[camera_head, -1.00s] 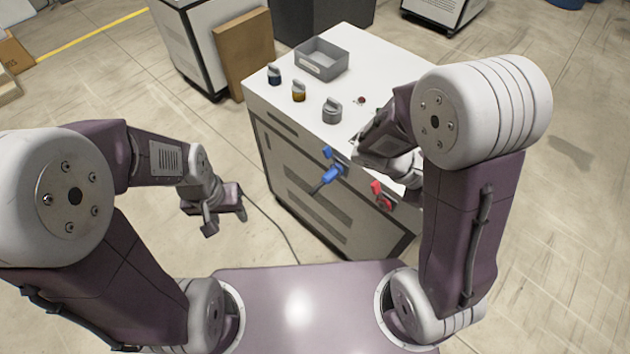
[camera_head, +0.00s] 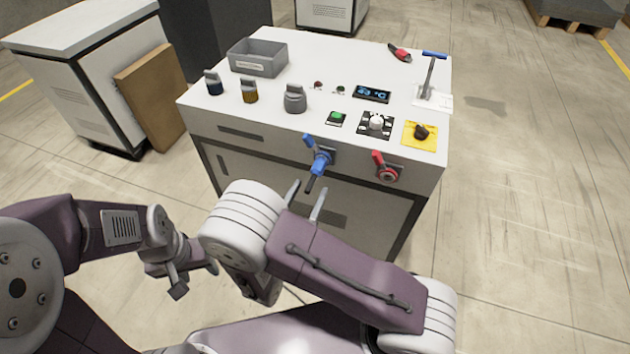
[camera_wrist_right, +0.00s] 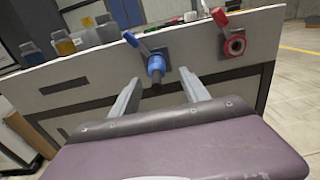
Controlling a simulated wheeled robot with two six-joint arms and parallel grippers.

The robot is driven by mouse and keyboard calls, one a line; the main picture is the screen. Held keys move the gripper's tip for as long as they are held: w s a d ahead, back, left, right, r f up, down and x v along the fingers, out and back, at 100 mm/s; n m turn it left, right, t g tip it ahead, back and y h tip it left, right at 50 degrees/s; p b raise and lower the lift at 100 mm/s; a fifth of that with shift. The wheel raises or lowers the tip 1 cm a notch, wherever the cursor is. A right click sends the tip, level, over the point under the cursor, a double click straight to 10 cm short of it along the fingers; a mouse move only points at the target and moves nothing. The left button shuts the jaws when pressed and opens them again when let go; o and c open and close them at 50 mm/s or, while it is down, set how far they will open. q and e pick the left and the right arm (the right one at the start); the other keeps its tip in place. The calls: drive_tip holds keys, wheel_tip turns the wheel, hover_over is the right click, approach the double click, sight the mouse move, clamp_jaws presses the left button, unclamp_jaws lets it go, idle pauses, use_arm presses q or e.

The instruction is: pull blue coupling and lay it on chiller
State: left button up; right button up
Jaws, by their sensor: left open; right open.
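The blue coupling (camera_head: 319,162) sits on a port on the chiller's front face, with a blue lever (camera_head: 308,141) beside it and a short dark end pointing down. It also shows in the right wrist view (camera_wrist_right: 156,66). The chiller (camera_head: 270,133) is a white-topped cabinet. My right gripper (camera_head: 308,186) is open and empty, just below and in front of the coupling. In the right wrist view its fingers (camera_wrist_right: 163,82) point toward the coupling, which lies between them in the picture, apparently beyond the tips. My left gripper (camera_head: 197,278) is open and empty, low at the left, away from the chiller.
A red coupling fitting (camera_head: 387,170) is right of the blue one. The chiller top holds a grey bin (camera_head: 258,67), several capped bottles (camera_head: 295,99), a green button (camera_head: 336,118), knobs, a display (camera_head: 372,94) and a blue-handled lever (camera_head: 433,56). Bare top remains between bin and lever.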

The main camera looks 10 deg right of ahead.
sight(316, 174)
use_arm(q)
drive_tip(key=shift+a+f, duration=0.1)
drive_tip(key=shift+f, duration=0.15)
use_arm(e)
drive_tip(key=shift+s+a+f, duration=0.1)
drive_tip(key=shift+a+f, duration=0.1)
drive_tip(key=shift+a, duration=0.3)
drive_tip(key=shift+d, duration=0.2)
drive_tip(key=x, duration=0.8)
drive_tip(key=shift+w, duration=0.25)
drive_tip(key=shift+r, duration=0.1)
use_arm(q)
drive_tip(key=shift+s+a, duration=0.1)
drive_tip(key=shift+s, duration=0.1)
